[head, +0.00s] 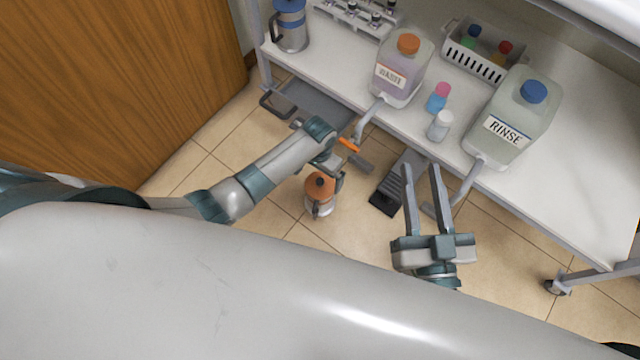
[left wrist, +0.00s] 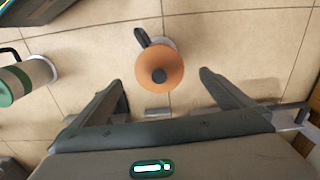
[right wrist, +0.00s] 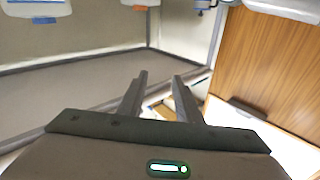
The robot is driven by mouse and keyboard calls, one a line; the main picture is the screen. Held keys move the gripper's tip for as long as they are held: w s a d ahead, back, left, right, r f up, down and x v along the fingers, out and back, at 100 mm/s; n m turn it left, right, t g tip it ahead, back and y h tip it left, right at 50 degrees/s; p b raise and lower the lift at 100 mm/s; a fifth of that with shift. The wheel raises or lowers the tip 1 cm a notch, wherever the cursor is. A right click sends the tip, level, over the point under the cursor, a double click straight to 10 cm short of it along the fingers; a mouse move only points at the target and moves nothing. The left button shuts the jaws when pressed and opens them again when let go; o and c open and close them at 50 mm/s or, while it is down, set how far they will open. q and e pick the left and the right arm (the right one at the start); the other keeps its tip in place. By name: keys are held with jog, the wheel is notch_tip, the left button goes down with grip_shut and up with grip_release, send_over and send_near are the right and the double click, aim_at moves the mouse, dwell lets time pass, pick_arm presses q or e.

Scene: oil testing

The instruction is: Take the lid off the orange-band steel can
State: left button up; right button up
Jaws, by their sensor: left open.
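The orange-band steel can (head: 318,208) is below the table edge in the head view, seemingly on the tiled floor. Its round orange lid (head: 321,184) with a dark knob sits on top. In the left wrist view the lid (left wrist: 158,82) is seen from above, with the can's dark handle (left wrist: 141,37) behind it. My left gripper (head: 335,172) is open, its fingers on either side of the lid and apart from it; the tips also show in the left wrist view (left wrist: 163,78). My right gripper (head: 421,168) is open and empty, to the right of the can.
A white table (head: 590,160) holds a WASTE jug (head: 398,88), a RINSE jug (head: 512,145), small bottles, a basket (head: 487,62) and a blue-band can (head: 290,28). A green-band can (left wrist: 30,78) is left in the left wrist view. A dark pedal (head: 385,198) lies on the floor.

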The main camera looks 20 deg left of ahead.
aim_at(320, 181)
pick_arm(q)
jog(key=shift+f, duration=0.1)
pick_arm(e)
jog(key=shift+r, duration=0.1)
pick_arm(q)
jog(key=f+b, duration=0.1)
jog(key=f, duration=0.1)
jog(key=f+b, duration=0.1)
jog(key=f, duration=0.1)
jog(key=shift+w+d+f, duration=0.15)
jog(key=shift+d+f, duration=0.05)
jog(key=shift+f+b, duration=0.25)
jog(key=shift+b, duration=0.05)
pick_arm(e)
jog(key=s+r+t+y, duration=0.1)
jog(key=s+r+t, duration=0.3)
jog(key=r, duration=0.4)
jog(key=shift+r+t+y, duration=0.2)
jog(key=shift+t+y, duration=0.1)
jog(key=shift+t, duration=0.5)
pick_arm(q)
jog(key=c, duration=1.1)
